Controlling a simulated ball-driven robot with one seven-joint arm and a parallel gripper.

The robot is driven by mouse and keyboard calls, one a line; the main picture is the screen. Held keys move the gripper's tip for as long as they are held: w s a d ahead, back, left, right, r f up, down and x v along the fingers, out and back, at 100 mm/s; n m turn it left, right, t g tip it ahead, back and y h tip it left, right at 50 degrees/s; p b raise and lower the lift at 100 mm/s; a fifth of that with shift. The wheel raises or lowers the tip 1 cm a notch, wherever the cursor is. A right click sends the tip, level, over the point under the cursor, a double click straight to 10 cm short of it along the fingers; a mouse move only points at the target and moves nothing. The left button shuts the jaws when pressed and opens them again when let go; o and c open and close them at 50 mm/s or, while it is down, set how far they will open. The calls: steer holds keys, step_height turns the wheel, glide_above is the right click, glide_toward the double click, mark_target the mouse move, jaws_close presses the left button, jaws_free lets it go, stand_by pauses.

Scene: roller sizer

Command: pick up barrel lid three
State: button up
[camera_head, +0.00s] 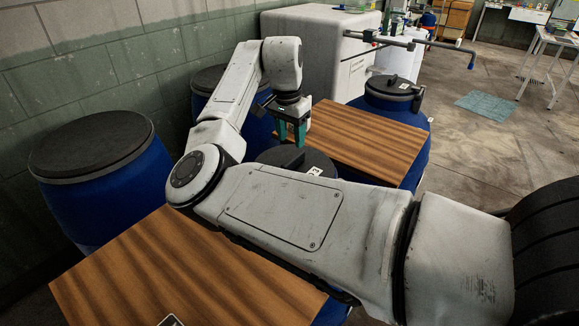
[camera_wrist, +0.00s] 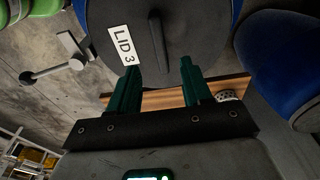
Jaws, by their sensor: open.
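Barrel lid three (camera_wrist: 200,30) is a dark round lid with a raised bar handle (camera_wrist: 158,45) and a white "LID 3" label (camera_wrist: 122,45), at the top of the wrist view. Blue shows at its rim. In the head view, a dark lid (camera_head: 318,160) with a small white tag lies below my gripper (camera_head: 293,142), partly hidden by my arm. My gripper has teal fingers pointing down at it. In the wrist view the gripper (camera_wrist: 162,72) is open and empty, its fingers apart on either side of the handle's line. I cannot tell whether the fingertips touch the lid.
Wooden boards lie beside the lid (camera_head: 360,140) and in front (camera_head: 190,270). Another blue barrel (camera_head: 375,100) with a handled dark lid (camera_head: 393,88) stands behind. A dark-topped blue barrel (camera_head: 105,195) stands left by the wall. A white machine (camera_head: 310,45) stands behind. Open floor lies right.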

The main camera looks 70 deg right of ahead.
mark_target(293, 157)
steer(key=shift+s+d+f+p, duration=0.1)
steer(key=shift+d+f+p, duration=0.1)
steer(key=shift+f, duration=1.25)
steer(key=shift+w+d+f+p, duration=0.1)
steer(key=shift+d+f+p, duration=0.1)
steer(key=shift+f, duration=1.25)
steer(key=shift+s+d+f+p, duration=0.1)
steer(key=shift+d+f, duration=0.1)
steer(key=shift+f, duration=1.25)
steer(key=shift+c, duration=0.4)
jaws_close()
